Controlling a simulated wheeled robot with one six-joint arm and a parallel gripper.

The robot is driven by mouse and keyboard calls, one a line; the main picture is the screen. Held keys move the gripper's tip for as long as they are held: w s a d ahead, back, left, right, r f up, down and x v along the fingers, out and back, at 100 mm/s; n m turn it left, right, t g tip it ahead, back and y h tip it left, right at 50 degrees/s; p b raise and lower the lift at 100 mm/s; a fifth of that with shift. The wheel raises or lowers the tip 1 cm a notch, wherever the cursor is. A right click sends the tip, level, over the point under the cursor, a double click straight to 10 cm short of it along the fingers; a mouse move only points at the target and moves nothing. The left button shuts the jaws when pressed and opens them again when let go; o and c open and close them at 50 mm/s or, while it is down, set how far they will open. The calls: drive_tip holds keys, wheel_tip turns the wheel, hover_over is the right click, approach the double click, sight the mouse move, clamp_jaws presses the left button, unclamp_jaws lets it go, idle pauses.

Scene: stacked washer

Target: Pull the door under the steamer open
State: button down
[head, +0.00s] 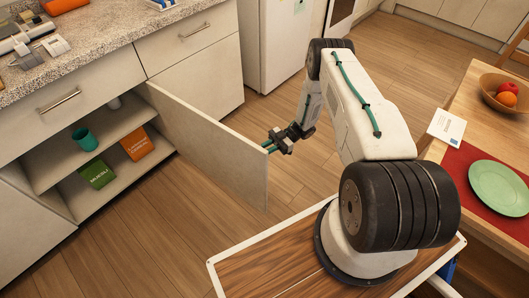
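The cabinet door (215,142) under the counter stands wide open, swung out over the floor. Its free edge points toward my base. My gripper (269,146) is at the upper corner of that free edge, with its teal fingertips at or very near the door. I cannot tell whether they touch it or how far apart they are. A grey metallic appliance (24,40) on the counter above, cut off by the left picture edge, may be the steamer.
The open cabinet shows shelves with a teal cup (84,139), a green box (97,174) and an orange box (137,143). Drawers (188,42) sit beside and above it. A table (470,105) with a green plate (499,188) stands right. Wooden floor (130,235) is clear around the door.

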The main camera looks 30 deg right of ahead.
drive_tip(key=shift+w+r, duration=0.15)
drive_tip(key=shift+w, duration=0.35)
drive_tip(key=c, duration=1.5)
unclamp_jaws()
drive_tip(key=shift+a, duration=0.1)
drive_tip(key=shift+s, duration=0.15)
drive_tip(key=d, duration=0.8)
drive_tip(key=shift+w, duration=0.4)
drive_tip(key=shift+f, duration=0.25)
